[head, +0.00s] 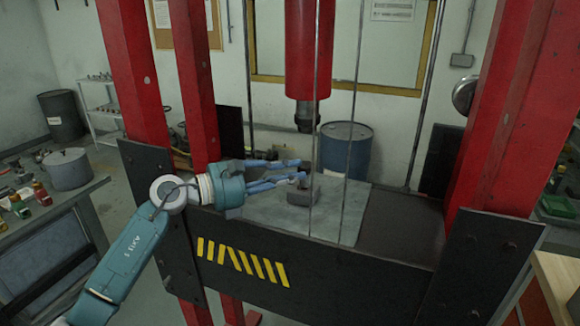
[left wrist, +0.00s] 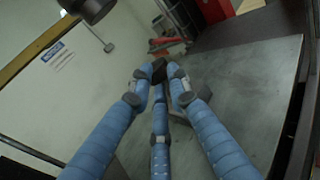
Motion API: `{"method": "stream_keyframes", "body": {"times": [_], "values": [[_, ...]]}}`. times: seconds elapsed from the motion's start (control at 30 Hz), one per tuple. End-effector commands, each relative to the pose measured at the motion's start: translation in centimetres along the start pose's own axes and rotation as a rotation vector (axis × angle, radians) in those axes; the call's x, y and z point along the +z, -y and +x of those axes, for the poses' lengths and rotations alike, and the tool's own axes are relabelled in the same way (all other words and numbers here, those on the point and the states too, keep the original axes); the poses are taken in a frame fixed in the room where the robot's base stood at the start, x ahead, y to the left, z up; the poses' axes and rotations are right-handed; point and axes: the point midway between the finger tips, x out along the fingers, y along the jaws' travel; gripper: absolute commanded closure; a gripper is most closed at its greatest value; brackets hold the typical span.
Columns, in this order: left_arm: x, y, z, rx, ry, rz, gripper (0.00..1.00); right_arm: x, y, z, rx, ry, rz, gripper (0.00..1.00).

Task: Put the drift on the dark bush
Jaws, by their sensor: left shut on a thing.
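My left gripper (head: 301,170) reaches in from the left over the press bed, its blue fingers closed around a small dark piece (left wrist: 158,71) that I take to be the drift. The fingers hide much of it, and it is hard to make out in the head view. A dark grey blocky thing (head: 303,204) sits on the grey plate (head: 346,222), just below and beside the fingertips. The dark bush is probably there, but I cannot tell it apart from the block. In the left wrist view, the fingers partly cover a grey block (left wrist: 181,112). My right gripper is not in view.
The red press ram (head: 308,50) hangs above the plate, its dark end (head: 305,117) above the fingertips. Thin vertical rods and red columns (head: 500,120) stand around the bed. A blue drum (head: 345,150) stands behind. A bench with a pot (head: 68,170) is at left.

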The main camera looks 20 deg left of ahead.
Motion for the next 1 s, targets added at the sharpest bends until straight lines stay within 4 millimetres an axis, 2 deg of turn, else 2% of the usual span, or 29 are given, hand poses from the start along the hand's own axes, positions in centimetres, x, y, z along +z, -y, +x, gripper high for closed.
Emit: {"method": "stream_keyframes", "body": {"times": [0.07, 0.43, 0.47, 0.53, 0.9, 1.0], "values": [[-0.1, 0.0, -0.1, 0.003, 0.007, 0.000, 1.00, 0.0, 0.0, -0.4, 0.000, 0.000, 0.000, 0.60], [-0.7, 0.0, -0.1, 0.002, 0.006, 0.004, 1.00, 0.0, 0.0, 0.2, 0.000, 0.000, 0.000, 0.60], [-0.7, 0.0, -0.1, 0.002, 0.004, 0.003, 0.77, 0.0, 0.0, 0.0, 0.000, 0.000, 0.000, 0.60], [-0.6, 0.0, -0.1, 0.001, 0.003, 0.002, 0.64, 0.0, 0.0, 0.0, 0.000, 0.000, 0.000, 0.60], [-0.2, 0.0, -0.1, 0.001, 0.003, 0.002, 0.64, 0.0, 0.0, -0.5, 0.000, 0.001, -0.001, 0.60], [-0.9, -0.1, -1.3, 0.004, 0.000, 0.004, 0.64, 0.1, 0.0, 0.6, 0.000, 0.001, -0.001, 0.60]]}}
